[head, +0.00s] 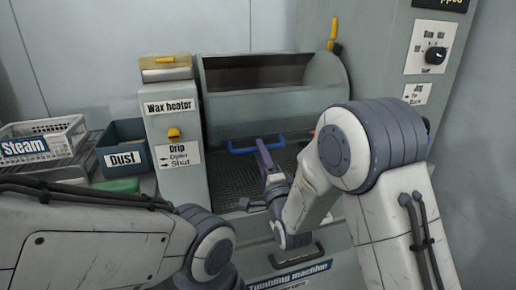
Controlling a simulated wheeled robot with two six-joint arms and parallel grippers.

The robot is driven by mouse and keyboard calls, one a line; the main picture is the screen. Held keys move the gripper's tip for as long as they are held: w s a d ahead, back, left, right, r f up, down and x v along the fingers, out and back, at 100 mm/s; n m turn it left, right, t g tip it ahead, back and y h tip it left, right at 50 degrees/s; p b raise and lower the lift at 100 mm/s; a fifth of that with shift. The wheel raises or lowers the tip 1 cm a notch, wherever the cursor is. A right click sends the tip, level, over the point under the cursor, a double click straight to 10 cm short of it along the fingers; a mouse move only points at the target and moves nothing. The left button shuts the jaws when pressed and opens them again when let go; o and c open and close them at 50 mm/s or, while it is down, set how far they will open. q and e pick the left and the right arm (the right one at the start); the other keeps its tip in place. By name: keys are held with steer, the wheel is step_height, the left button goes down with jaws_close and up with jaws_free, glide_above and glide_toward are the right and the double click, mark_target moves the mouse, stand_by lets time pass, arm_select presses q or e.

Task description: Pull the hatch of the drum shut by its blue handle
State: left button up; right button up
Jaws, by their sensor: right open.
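The grey drum (325,85) lies on its side in the machine's bay, with a dark opening (255,78) along its upper front. The blue handle (241,150) is a bar low on the drum's front, below the smooth grey panel (265,112). The hatch's own edges are hard to tell. My right gripper (254,176) is open and empty in front of the drum. One finger reaches up to the blue handle and overlaps it in the picture; contact cannot be told. My left gripper is not visible; only its arm shows at lower left.
The wax heater box (172,130) stands left of the drum. A blue Dust bin (124,148) and white Steam basket (68,135) are farther left. A yellow-handled lever (336,30) rises behind the drum. A control panel (433,60) stands right. A dark mesh tray (232,185) lies below.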

steer(key=shift+x, duration=1.25)
jaws_close()
stand_by(0.5)
